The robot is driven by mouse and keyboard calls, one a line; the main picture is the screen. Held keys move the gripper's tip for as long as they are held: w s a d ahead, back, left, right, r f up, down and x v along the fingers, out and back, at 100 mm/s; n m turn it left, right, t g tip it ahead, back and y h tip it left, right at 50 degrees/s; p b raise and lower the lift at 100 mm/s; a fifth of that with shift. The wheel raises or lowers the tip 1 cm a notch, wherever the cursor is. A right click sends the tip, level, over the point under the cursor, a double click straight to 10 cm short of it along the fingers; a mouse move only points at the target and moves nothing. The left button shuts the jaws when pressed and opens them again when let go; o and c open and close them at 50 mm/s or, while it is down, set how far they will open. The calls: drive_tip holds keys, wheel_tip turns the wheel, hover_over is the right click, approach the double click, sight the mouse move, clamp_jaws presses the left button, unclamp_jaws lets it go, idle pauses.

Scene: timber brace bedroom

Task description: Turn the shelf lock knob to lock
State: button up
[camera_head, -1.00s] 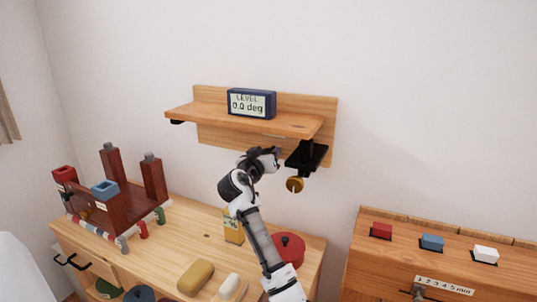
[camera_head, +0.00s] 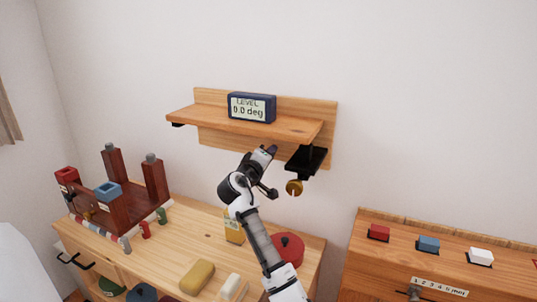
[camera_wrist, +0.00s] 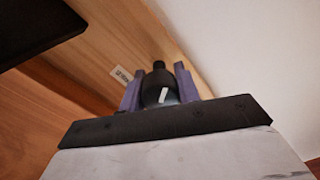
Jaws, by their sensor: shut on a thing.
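The wooden wall shelf (camera_head: 200,116) carries a level display (camera_head: 251,107) reading 0.0 deg. My gripper (camera_head: 268,152) is below the shelf's front edge, left of the black bracket (camera_head: 307,160). In the wrist view, my gripper's purple fingers (camera_wrist: 160,92) are closed on both sides of a dark rounded knob (camera_wrist: 158,76) with a white mark, under the wood. A small label (camera_wrist: 122,75) is on the wood beside it. In the head view, my gripper hides the knob. A brass slotted knob (camera_head: 294,188) hangs below the bracket, apart from my gripper.
A wooden cabinet (camera_head: 205,262) below holds a red lidded pot (camera_head: 287,248), a yellow box (camera_head: 234,228), sponge-like blocks and a dark red stand (camera_head: 113,207). Another cabinet (camera_head: 365,255) with coloured blocks stands at right. The wall beside the shelf is clear.

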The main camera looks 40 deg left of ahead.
drive_tip(key=shift+n, duration=0.5)
drive_tip(key=o, duration=1)
drive_tip(key=shift+s+d, duration=0.1)
drive_tip(key=shift+s, duration=0.5)
drive_tip(key=b+v, duration=0.4)
drive_tip(key=v, duration=0.8)
drive_tip(key=shift+s+d, duration=0.1)
drive_tip(key=shift+s, duration=0.25)
